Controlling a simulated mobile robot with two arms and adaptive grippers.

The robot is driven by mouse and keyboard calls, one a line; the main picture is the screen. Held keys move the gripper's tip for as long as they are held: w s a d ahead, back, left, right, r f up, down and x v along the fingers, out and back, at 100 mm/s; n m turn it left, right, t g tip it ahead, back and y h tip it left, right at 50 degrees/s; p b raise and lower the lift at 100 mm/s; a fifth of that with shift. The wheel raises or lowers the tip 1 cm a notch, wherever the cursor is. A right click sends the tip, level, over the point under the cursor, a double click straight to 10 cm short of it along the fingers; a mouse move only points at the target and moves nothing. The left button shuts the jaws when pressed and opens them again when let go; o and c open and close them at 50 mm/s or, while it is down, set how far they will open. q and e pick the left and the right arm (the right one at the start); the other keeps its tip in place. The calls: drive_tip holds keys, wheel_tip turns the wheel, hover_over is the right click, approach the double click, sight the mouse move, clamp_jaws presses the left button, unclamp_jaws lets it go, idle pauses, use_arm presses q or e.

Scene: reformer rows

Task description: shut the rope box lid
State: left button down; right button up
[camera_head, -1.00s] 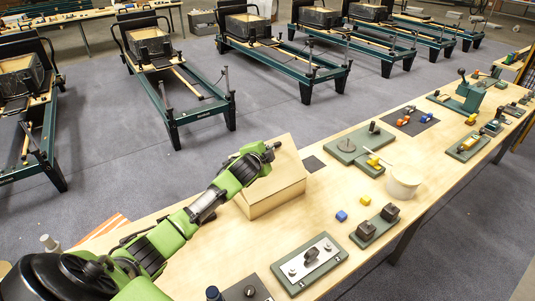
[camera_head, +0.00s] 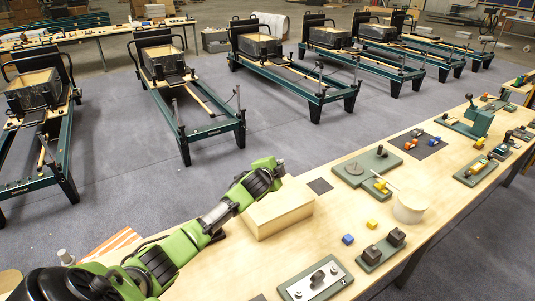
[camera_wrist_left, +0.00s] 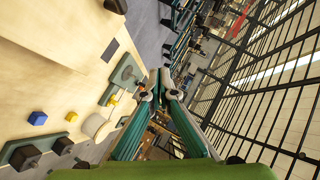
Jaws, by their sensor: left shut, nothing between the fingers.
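The rope box is a pale wooden box (camera_head: 283,213) on the bench, in the middle of the head view. Its lid (camera_head: 275,200) lies flat, or nearly flat, across the top; my arm hides its left and back part, so I cannot tell if it is fully seated. My left gripper (camera_head: 279,165) is above the box's back edge, and I cannot tell whether it touches the lid. In the left wrist view its fingers (camera_wrist_left: 162,76) are together and empty. My right gripper is not in view.
Right of the box stand a green plate with a disc (camera_head: 356,168), a cream cylinder (camera_head: 410,207), a blue block (camera_head: 348,239) and a base with dark blocks (camera_head: 381,250). A silver plate fixture (camera_head: 316,283) is at the front. Reformers (camera_head: 205,115) stand on the floor behind.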

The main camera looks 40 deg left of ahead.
use_arm(q)
drive_tip(key=s+a+r+b, duration=0.1)
drive_tip(key=s+r+b, duration=0.1)
drive_tip(key=s+r, duration=0.4)
drive_tip(key=shift+s+a+r, duration=0.25)
drive_tip(key=shift+s+r, duration=0.15)
drive_tip(key=shift+s, duration=0.25)
